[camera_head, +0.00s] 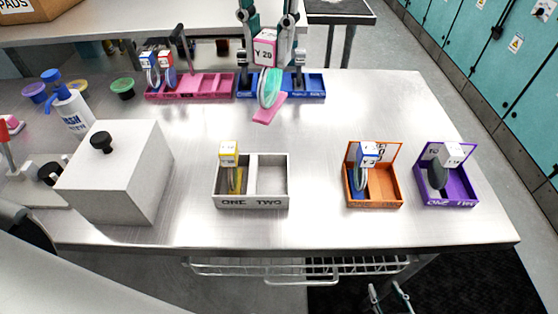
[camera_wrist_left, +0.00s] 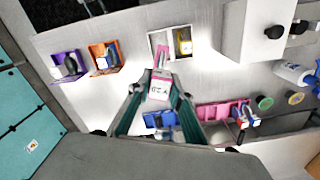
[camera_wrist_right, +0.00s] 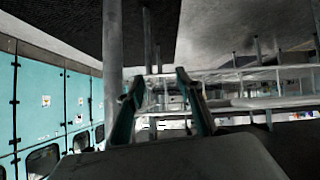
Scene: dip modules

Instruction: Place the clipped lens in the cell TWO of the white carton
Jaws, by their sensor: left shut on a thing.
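My left gripper (camera_head: 266,32) is shut on the clipped lens, a teal-and-white disc in a pink clip (camera_head: 264,50) with a white printed tag. The clipped lens hangs above the back half of the table, in front of the blue carton. It also shows in the left wrist view (camera_wrist_left: 160,86). The white carton (camera_head: 252,203) stands near the front edge, marked ONE and TWO. Cell TWO (camera_head: 272,176), on the right, is empty. Cell ONE holds a yellow clipped lens (camera_head: 234,178). My right gripper (camera_wrist_right: 157,88) is open and empty, low, in front of the table.
A grey box (camera_head: 115,180) with a black knob stands left of the white carton. An orange carton (camera_head: 385,190) and a purple carton (camera_head: 460,190) are to its right. Pink (camera_head: 205,88) and blue (camera_head: 312,88) cartons stand behind. The table between is clear.

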